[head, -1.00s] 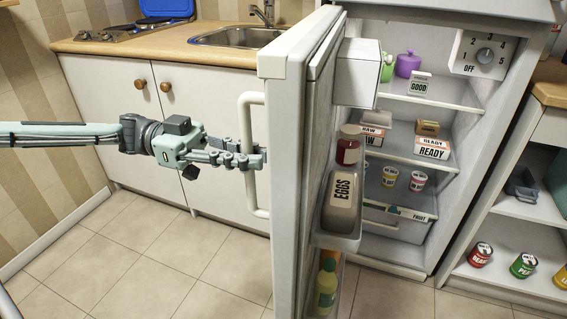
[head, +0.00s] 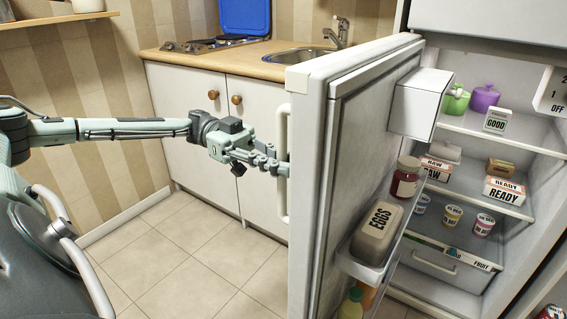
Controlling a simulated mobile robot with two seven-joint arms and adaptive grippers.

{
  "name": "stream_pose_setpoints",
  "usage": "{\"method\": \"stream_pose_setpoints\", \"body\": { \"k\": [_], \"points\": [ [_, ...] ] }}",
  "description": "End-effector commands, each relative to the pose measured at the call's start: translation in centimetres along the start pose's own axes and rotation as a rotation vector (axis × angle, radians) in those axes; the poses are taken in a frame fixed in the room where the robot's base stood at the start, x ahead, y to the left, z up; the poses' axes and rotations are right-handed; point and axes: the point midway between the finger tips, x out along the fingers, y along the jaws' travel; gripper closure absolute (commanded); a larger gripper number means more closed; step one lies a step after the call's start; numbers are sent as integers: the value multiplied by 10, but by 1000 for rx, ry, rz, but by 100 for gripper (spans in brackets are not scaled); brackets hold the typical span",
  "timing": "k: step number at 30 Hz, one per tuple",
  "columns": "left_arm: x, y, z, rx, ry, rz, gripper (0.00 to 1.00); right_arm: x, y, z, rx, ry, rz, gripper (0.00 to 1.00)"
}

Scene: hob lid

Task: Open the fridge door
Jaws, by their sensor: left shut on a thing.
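The white fridge door (head: 345,150) stands well open, swung out to the left, with its inner side and door shelves showing. Its white vertical handle (head: 283,195) is on the outer face, at the door's left edge. My left gripper (head: 284,169) is at the handle, shut on it around mid-height. The fingertips are partly hidden by the handle and the door edge. The fridge interior (head: 540,140) is in plain view at the right. My right gripper is not in view.
An egg box (head: 377,231) and a jar (head: 405,178) sit in the door shelves, with bottles below. Several food items stand on the fridge shelves. A counter with a sink (head: 290,62) and white cupboards (head: 200,130) is behind the door. Tiled floor (head: 190,255) is clear at the left.

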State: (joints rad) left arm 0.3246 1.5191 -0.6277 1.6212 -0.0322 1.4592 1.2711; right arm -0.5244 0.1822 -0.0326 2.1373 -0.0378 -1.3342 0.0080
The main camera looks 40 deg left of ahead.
Motion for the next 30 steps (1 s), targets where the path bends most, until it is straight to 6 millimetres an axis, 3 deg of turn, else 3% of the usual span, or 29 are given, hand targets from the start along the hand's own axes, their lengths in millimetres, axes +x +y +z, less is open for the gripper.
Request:
{"method": "stream_pose_setpoints", "body": {
  "k": [1, 6, 17, 20, 30],
  "points": [
    [0, 0, 1, -2, -1, 1, 86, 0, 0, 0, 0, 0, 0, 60],
    [0, 0, 1, -1, 0, 0, 65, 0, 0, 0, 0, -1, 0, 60],
    [-4, -1, 0, 0, -1, -2, 65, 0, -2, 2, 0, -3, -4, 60],
    [-16, -1, 0, 0, -1, -4, 65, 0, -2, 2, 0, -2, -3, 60],
    [-87, -1, 1, 1, 0, -5, 65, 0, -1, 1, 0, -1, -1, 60]
  ]
}}
